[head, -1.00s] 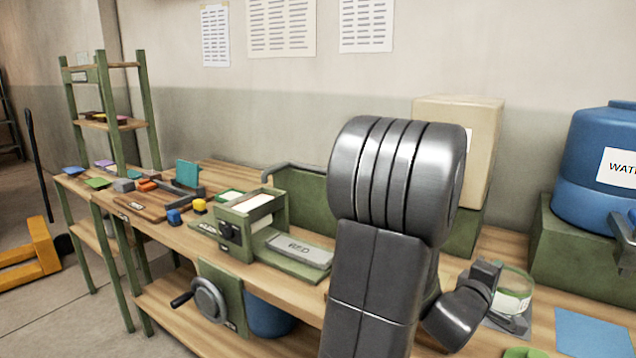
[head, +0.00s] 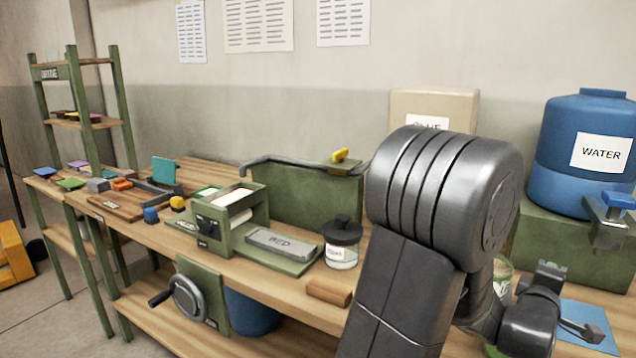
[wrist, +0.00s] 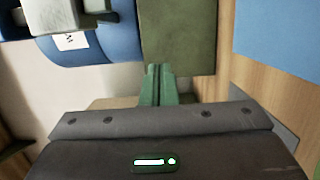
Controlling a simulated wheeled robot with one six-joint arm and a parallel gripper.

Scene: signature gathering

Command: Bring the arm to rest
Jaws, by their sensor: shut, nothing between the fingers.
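My gripper (wrist: 157,72) shows in the wrist view as green fingers closed together, with nothing held between them. In the head view my arm rises in front of the right part of the bench and bends down on the far right, over the blue sheet (head: 601,342). The arm hides part of the bench and the lower part of the glue box (head: 400,106). In the wrist view the green block (wrist: 178,35) lies beyond the fingertips, and the blue sheet (wrist: 280,40) is to the right.
The blue water tank (head: 565,115) with its tap (head: 606,225) stands close to my arm. A lidded jar (head: 342,245), a brown block (head: 329,291) and the green press (head: 225,218) stand left of the arm. Small coloured blocks lie further left.

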